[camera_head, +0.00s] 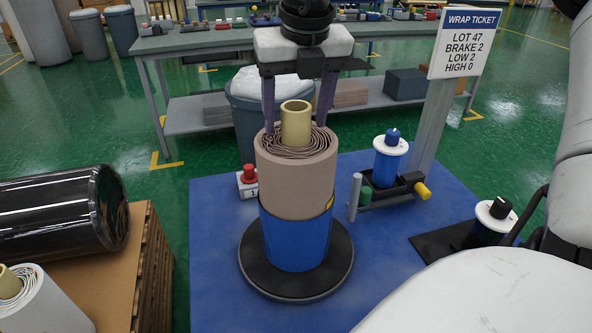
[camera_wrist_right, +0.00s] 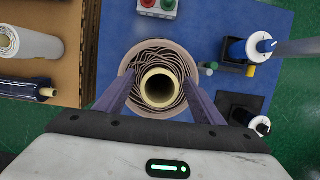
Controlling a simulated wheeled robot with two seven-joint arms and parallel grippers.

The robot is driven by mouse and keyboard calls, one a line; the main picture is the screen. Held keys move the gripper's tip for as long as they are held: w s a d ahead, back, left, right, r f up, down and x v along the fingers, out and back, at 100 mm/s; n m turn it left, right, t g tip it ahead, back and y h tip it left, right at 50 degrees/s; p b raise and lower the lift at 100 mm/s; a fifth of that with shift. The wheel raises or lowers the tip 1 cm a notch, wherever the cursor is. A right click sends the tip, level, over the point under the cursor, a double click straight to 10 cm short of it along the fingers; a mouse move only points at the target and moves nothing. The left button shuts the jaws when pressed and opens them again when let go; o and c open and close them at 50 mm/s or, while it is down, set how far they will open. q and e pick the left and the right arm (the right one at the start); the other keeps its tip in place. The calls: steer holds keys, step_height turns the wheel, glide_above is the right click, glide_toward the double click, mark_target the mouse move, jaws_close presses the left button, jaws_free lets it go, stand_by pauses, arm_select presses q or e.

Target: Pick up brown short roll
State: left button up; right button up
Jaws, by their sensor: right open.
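The brown short roll (camera_head: 297,188) stands upright on a blue cylinder (camera_head: 298,242) on a round black base. A pale yellow core tube (camera_head: 296,122) sticks up from its loosely wound top. My right gripper (camera_head: 297,127) points down over the roll, open, with one finger on each side of the core. Its fingertips are near the roll's upper rim; I cannot tell whether they touch it. In the right wrist view the brown roll (camera_wrist_right: 158,52) and the hollow core (camera_wrist_right: 160,88) lie between the fingers of the gripper (camera_wrist_right: 160,88). My left gripper is not in view.
A blue mat (camera_head: 215,235) lies under the base. A red-button box (camera_head: 247,180), a blue spool (camera_head: 388,160) on a black stand and a sign (camera_head: 464,45) are nearby. A pallet (camera_head: 150,265) with a black roll (camera_head: 62,210) and a white roll (camera_head: 40,300) is at left.

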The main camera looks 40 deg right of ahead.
jaws_close()
steer(key=shift+r, duration=0.1)
stand_by(0.4)
